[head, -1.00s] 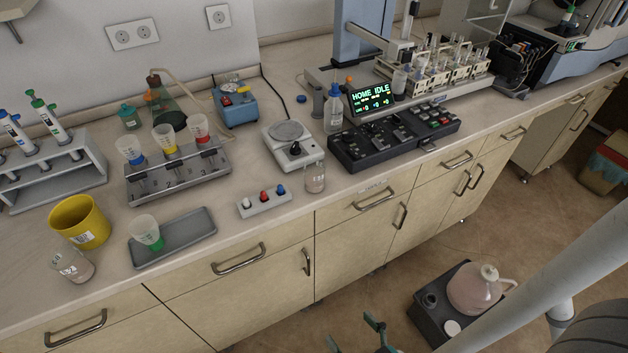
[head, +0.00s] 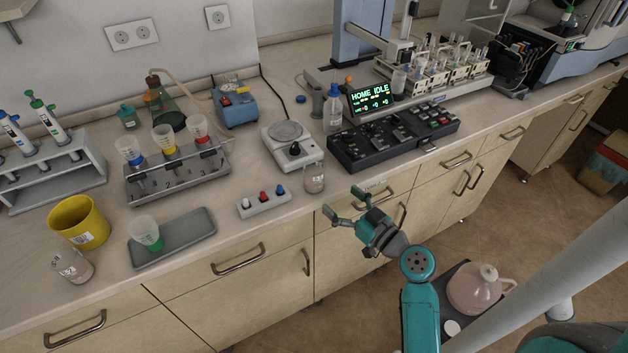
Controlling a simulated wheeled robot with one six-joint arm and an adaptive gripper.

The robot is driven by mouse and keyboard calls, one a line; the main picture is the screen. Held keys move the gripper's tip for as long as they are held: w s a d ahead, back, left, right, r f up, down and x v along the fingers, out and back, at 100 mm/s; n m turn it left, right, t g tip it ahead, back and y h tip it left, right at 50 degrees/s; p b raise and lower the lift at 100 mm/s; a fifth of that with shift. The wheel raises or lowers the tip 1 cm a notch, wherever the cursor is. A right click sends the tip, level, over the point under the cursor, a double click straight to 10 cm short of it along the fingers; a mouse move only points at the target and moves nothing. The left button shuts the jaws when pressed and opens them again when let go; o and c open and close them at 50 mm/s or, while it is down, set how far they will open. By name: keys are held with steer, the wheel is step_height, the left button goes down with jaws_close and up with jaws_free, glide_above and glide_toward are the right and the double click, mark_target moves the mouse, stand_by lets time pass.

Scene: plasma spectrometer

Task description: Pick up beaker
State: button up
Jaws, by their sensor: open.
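A small clear glass beaker (head: 314,178) with a little pinkish liquid stands upright at the counter's front edge, beside the balance. A second clear glass beaker (head: 74,266) with a white label and some liquid stands upright at the far left front, by the yellow cup. My gripper (head: 341,200) is open and empty, in front of the drawer fronts. Its two teal fingers point up and left toward the beaker by the balance, a little below and right of it in the picture. It looks apart from that beaker; the exact gap cannot be told.
The balance (head: 289,144), a control box (head: 394,138) and a small block with coloured knobs (head: 264,202) surround the nearer beaker. A yellow cup (head: 79,222) and a grey tray (head: 189,239) with a green-tipped cup stand left.

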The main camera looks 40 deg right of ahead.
mark_target(322, 180)
steer(key=w, duration=0.7)
steer(key=w+d, duration=0.1)
steer(key=w, duration=0.3)
steer(key=shift+r, duration=0.4)
steer(key=c, duration=1.3)
